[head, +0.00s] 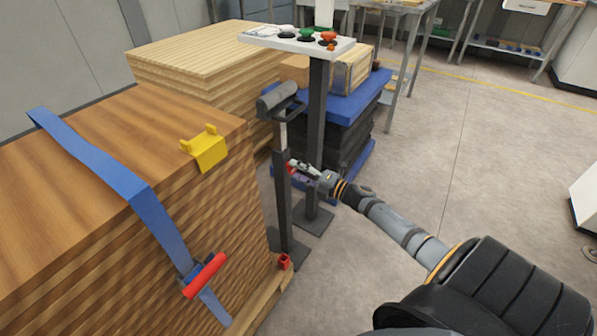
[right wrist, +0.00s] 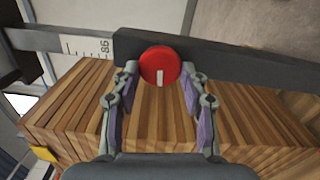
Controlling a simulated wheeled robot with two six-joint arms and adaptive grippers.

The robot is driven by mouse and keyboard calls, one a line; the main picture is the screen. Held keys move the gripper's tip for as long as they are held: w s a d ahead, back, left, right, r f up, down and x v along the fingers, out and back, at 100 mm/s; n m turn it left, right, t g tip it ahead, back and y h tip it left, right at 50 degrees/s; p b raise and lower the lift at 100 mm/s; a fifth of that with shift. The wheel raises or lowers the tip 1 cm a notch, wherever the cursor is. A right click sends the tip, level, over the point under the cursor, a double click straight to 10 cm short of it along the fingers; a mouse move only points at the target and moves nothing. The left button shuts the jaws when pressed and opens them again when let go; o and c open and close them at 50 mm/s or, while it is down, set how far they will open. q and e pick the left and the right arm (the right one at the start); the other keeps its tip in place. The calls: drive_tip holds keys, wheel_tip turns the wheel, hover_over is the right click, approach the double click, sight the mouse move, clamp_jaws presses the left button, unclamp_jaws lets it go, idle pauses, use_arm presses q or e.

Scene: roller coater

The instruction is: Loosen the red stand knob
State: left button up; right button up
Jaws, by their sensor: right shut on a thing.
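The red stand knob (right wrist: 160,62) is a round disc with a white mark, on the dark post of the roller stand (right wrist: 240,66). In the head view the stand (head: 283,205) is upright and carries a grey roller (head: 276,98). My right gripper (head: 294,167) reaches the post from the right and mostly covers the knob there. In the right wrist view the two fingertips of my right gripper (right wrist: 160,72) close on opposite sides of the knob. My left gripper is not in view.
A strapped wood stack (head: 90,150) stands left of the stand, with a yellow corner piece (head: 208,150) and a red-handled ratchet (head: 205,275). The floor (head: 470,150) to the right is clear.

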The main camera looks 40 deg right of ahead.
drive_tip(key=o, duration=1.1)
drive_tip(key=shift+s, duration=0.1)
drive_tip(key=v, duration=1.1)
drive_tip(key=shift+s+d, duration=0.2)
drive_tip(key=shift+s, duration=0.15)
drive_tip(key=shift+f, duration=0.15)
